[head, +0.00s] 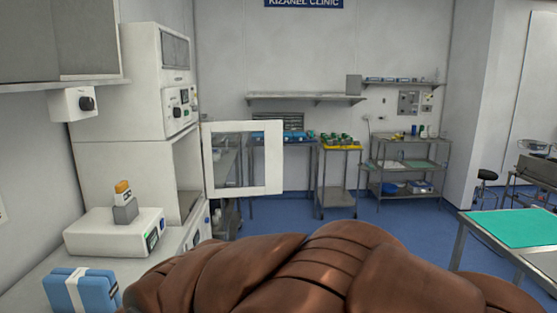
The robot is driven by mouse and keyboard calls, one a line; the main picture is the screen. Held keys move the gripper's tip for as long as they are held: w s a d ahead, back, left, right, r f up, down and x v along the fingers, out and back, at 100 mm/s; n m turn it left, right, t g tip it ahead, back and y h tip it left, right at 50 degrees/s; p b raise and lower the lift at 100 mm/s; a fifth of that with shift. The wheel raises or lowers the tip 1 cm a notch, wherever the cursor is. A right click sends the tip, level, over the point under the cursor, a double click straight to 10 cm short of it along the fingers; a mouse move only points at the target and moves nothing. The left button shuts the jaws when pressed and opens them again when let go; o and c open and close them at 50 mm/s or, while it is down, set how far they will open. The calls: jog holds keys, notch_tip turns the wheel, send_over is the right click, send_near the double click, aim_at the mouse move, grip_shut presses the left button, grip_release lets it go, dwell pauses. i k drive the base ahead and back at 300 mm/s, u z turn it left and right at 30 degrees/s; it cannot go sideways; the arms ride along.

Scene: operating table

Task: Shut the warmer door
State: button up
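The warmer (133,155) is a tall white cabinet at the left, with a control panel above an open compartment. Its door (272,160), a white frame around a clear window, stands wide open. The door extends to the right from the compartment's right side, and carts show through its window. The compartment's opening faces right and looks empty where I can see inside. The lower part of the warmer's front is partly hidden. My gripper is not in view.
A white device (112,233) and a blue pack (80,290) rest on the left counter. A cart with a yellow tray (342,147) and a shelf cart stand at the back. A green-topped table (515,228) is at right.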

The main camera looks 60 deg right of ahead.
aim_at(273, 130)
jog(key=z, duration=2.25)
jog(key=i, duration=6.35)
jog(key=u, duration=4.3)
